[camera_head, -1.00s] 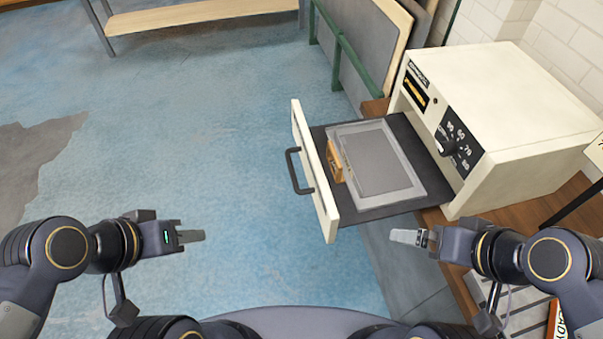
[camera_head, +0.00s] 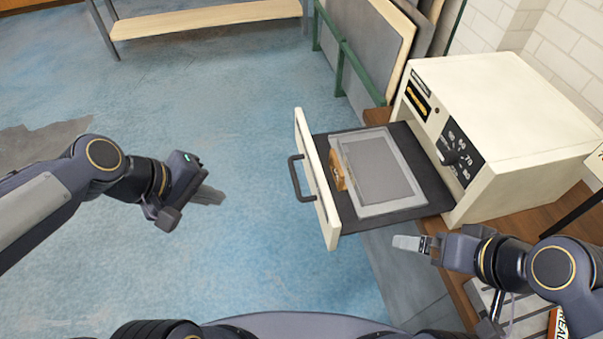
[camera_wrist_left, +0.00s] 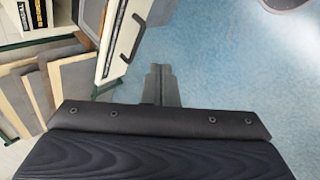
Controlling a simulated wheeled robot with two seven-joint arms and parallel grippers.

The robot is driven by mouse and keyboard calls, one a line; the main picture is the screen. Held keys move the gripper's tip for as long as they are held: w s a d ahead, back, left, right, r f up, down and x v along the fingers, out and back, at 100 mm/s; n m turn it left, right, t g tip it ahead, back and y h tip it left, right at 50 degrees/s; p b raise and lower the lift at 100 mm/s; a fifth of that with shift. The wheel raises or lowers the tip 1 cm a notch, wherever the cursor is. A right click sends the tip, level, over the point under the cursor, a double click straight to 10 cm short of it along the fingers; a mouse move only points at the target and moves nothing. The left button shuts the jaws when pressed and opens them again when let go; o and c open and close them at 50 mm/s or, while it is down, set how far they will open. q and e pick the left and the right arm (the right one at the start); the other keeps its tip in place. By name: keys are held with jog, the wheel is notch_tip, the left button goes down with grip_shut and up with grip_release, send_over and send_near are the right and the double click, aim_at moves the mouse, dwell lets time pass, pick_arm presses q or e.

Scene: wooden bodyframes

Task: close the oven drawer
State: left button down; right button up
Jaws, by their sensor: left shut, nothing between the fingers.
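The cream oven (camera_head: 505,115) stands on a wooden bench at the right. Its drawer (camera_head: 318,182) is pulled out to the left, with a dark handle (camera_head: 297,178) on its front. A grey flat frame (camera_head: 378,170) and a small orange-brown block (camera_head: 338,170) lie in the drawer. My left gripper (camera_head: 208,196) is shut and empty, over the floor left of the handle and apart from it. In the left wrist view, the handle (camera_wrist_left: 128,38) is ahead and left of the shut fingers (camera_wrist_left: 160,85). My right gripper (camera_head: 408,243) is just below the drawer's near side, its fingers apparently together.
Boards (camera_head: 372,45) lean in a green rack (camera_head: 343,65) behind the drawer. A low wooden bench (camera_head: 205,19) stands at the far left. The blue floor (camera_head: 225,100) left of the drawer is clear. A wooden bench top (camera_head: 545,208) runs beneath the oven.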

pick_arm(q)
jog(key=w+d+f+n+g+h+p, duration=0.1)
jog(key=w+d+f+n, duration=0.1)
jog(key=w+n, duration=0.25)
jog(key=w+d+f+n+g+h, duration=0.1)
jog(key=w+d+f+n, duration=0.15)
jog(key=w, duration=0.35)
jog(key=n, duration=0.6)
send_near(311, 180)
jog(key=shift+h, duration=0.3)
jog(key=p+x, duration=0.1)
jog(key=x, duration=0.4)
jog(key=shift+d+f, duration=0.1)
jog(key=shift+f, duration=0.3)
